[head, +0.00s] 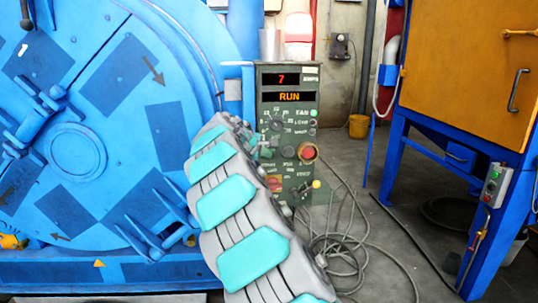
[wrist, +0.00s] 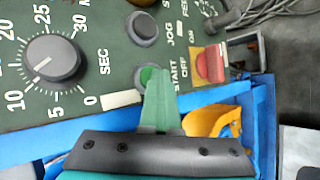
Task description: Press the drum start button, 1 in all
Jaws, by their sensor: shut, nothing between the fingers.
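The green drum start button (wrist: 143,77) sits on a dark green panel, beside the word START in the wrist view. My gripper (wrist: 157,74) is shut and empty. Its narrow teal tip is over the right part of the button and hides it. I cannot tell whether the tip touches the button or how far the button is pressed in. In the head view my arm reaches up to the control box (head: 301,82), with my gripper (head: 258,146) at its left side. The button is hidden there. The box's displays (head: 289,97) read 7 and RUN.
Close to the tip are a dark JOG button (wrist: 142,28), a red OFF/ON switch (wrist: 209,65) and a timer dial (wrist: 52,59). The large blue drum door (head: 75,150) is left of my arm. Loose cables (head: 345,250) lie right on the floor. An orange cabinet (head: 470,70) stands right.

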